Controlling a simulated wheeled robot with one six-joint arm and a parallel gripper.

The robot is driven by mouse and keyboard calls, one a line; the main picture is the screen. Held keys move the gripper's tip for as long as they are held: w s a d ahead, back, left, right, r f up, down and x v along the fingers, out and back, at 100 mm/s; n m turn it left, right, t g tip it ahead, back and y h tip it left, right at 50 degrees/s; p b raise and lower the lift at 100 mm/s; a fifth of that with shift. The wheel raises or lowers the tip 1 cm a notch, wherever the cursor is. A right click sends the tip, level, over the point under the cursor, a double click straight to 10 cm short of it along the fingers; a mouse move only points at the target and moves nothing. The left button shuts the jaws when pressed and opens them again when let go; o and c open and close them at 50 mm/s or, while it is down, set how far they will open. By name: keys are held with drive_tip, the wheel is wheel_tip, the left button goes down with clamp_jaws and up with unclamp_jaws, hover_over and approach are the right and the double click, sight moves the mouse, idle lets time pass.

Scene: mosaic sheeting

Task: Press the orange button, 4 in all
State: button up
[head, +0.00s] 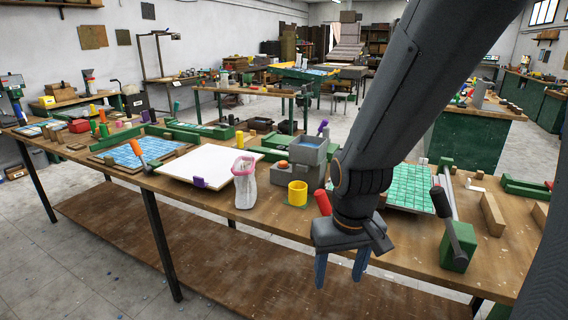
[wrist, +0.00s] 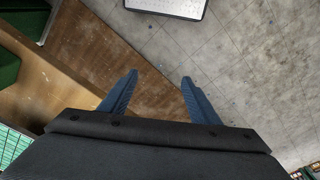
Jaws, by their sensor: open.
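A small orange spot (head: 283,163), which may be the orange button, shows on the grey machine (head: 306,157) in the middle of the bench; it is too small to make out well. My gripper (head: 340,272) hangs in front of the bench's front edge, to the right of and nearer than the machine, fingers pointing down. In the wrist view my gripper (wrist: 160,77) has its two blue fingers apart with nothing between them. No orange button shows in the wrist view.
A green tile sheet (head: 410,189) and a lever tool with a green base (head: 458,247) are to the right. Below are a lower shelf (wrist: 150,95) and open floor (wrist: 235,60).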

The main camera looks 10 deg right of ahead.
clamp_jaws()
idle(1.5)
